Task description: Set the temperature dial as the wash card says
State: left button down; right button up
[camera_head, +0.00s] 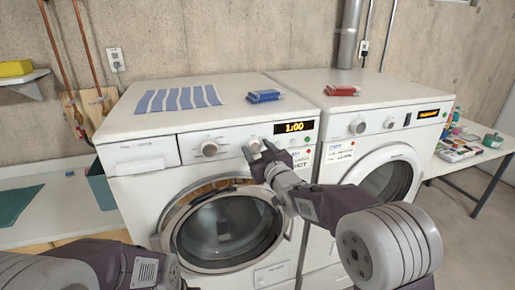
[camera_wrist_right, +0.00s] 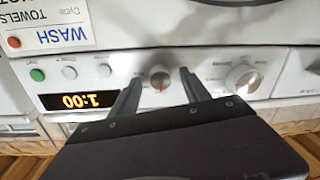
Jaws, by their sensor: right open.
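The white washer (camera_head: 150,205) has a large dial (camera_head: 209,149) and a smaller dial (camera_head: 254,144) on its panel. In the wrist view the larger dial (camera_wrist_right: 248,80) is beside the smaller grey dial (camera_wrist_right: 160,81), which has a red mark. Their printed labels are too blurred to read. My right gripper (camera_head: 262,150) is open at the smaller dial. Its fingers (camera_wrist_right: 160,88) appear on either side of it; contact is unclear. The wash card (camera_wrist_right: 55,28) reads "WASH", "Cycle" and "TOWELS", with its lowest line cut off. My left gripper is out of view.
The washer's lit display (camera_head: 295,127) shows 1:00. A dryer (camera_head: 385,170) stands at the right. Striped cloth (camera_head: 180,98), a blue packet (camera_head: 263,96) and a red packet (camera_head: 342,90) lie on top. A cluttered table (camera_head: 502,145) is at far right.

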grip_shut()
jog(key=shift+f+m, duration=0.1)
jog(key=shift+m, duration=0.2)
jog(key=m+b, duration=0.2)
jog(key=shift+f+m, duration=0.15)
jog(key=shift+m, duration=0.15)
jog(key=m+b, duration=0.3)
jog(key=m, duration=0.3)
jog(key=shift+a+m+t, duration=0.1)
jog(key=shift+m+t, duration=0.2)
jog(key=shift+t, duration=0.1)
jog(key=m+b, duration=0.3)
jog(key=m, duration=0.2)
jog(key=shift+f+m+h, duration=0.1)
jog(key=shift+m+h, duration=0.3)
jog(key=m+b, duration=0.2)
jog(key=m, duration=0.3)
jog(key=shift+h, duration=0.3)
jog(key=shift+b, duration=0.3)
